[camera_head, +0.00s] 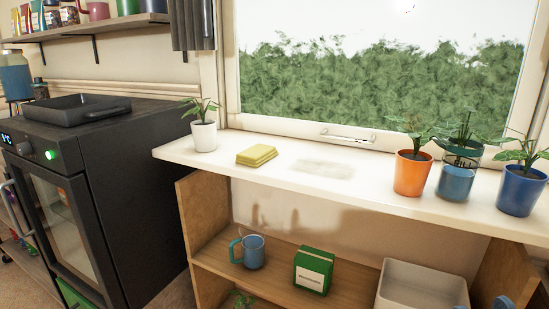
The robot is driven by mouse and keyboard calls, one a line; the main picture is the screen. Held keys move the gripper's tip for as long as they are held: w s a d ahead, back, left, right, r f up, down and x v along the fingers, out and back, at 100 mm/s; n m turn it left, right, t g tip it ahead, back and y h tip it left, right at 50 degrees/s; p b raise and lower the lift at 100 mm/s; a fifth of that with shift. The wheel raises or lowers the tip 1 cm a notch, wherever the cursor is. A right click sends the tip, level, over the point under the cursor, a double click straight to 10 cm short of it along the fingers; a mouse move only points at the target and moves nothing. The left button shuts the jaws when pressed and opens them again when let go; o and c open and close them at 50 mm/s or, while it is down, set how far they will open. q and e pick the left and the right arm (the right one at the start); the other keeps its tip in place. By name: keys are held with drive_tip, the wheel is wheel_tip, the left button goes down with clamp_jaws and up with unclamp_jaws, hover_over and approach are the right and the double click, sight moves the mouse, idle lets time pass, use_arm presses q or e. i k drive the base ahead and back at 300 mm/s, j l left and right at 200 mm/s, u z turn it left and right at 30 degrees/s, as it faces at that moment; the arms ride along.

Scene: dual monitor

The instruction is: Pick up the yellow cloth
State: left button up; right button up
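The yellow cloth (257,155) lies folded in a flat stack on the white windowsill counter (330,190), left of the middle of the view. It sits to the right of a small plant in a white pot and to the left of a pale smudge (325,168) on the counter. Nothing covers the cloth. Neither of my grippers shows in the head view.
A white potted plant (204,134) stands close to the cloth's left. Orange (411,174) and blue (519,193) pots stand at the right. A dark oven (95,190) is at the left. A blue mug (253,252), green box (313,270) and white bin (415,290) are below.

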sight(255, 156)
drive_tip(key=i+l+u, duration=0.1)
drive_tip(key=l+u, duration=0.65)
drive_tip(key=i+j, duration=0.05)
drive_tip(key=j, duration=0.05)
